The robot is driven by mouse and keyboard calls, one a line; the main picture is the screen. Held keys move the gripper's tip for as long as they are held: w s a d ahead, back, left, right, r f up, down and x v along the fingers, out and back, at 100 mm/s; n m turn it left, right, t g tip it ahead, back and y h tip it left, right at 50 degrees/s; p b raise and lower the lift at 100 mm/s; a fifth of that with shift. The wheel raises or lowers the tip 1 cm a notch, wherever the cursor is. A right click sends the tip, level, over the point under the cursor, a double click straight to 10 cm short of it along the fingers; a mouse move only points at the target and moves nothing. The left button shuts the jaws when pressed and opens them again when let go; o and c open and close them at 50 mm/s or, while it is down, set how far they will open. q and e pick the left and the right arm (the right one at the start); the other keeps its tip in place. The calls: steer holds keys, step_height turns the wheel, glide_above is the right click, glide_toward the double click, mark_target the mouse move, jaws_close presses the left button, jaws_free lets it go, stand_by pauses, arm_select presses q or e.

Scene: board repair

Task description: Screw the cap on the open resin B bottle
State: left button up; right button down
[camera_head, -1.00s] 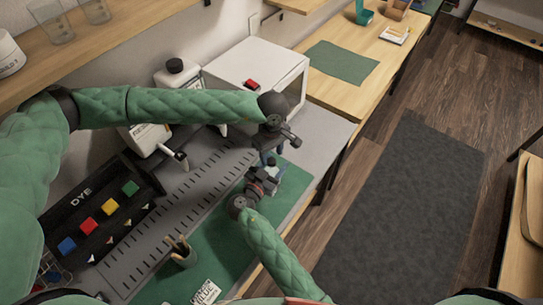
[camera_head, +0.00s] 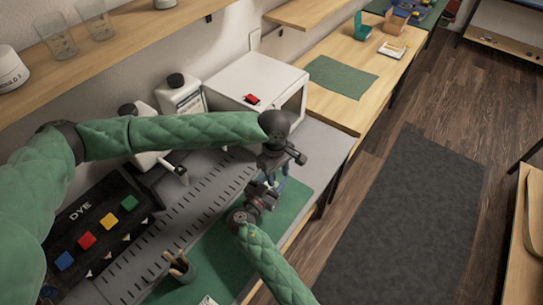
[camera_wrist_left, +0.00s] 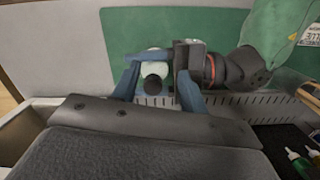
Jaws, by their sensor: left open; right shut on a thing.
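In the left wrist view, a pale bottle (camera_wrist_left: 155,69) with a dark round cap-like top (camera_wrist_left: 152,82) sits between blue fingers over the green mat. Whether that top is seated on the bottle is unclear. My left gripper (camera_wrist_left: 157,92) is open, with its fingers either side of the dark top. My right gripper (camera_wrist_left: 178,57) comes in from the right, shut at the pale bottle. In the head view, my left gripper (camera_head: 273,172) is just above my right gripper (camera_head: 265,191); they hide the bottle there.
Two white bottles, one with a black cap (camera_head: 183,92) and one partly behind my left arm (camera_head: 150,158), stand at the back by a white box-shaped machine (camera_head: 255,78). A dye tray (camera_head: 85,220) and a brush cup (camera_head: 178,268) lie left. The green mat (camera_head: 222,245) has bare room.

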arm_select(q)
steer(key=w+r+n, duration=0.1)
steer(key=n, duration=0.2)
steer(key=r+n, duration=0.2)
steer(key=n, duration=0.2)
steer(key=w+r+n, duration=0.1)
steer(key=r+n, duration=0.1)
steer(key=n, duration=0.1)
steer(key=shift+w+a+n+t, duration=0.25)
steer(key=shift+w+n+t, duration=0.05)
steer(key=shift+n, duration=0.1)
steer(key=n, duration=0.4)
steer(key=shift+w+a+r, duration=0.1)
steer(key=shift+a+r, duration=0.1)
steer(key=shift+a, duration=0.2)
steer(key=n, duration=0.5)
steer(key=shift+a+n+y, duration=0.3)
steer(key=shift+n+y, duration=0.1)
steer(key=shift+f, duration=0.15)
steer(key=shift+f, duration=3.9)
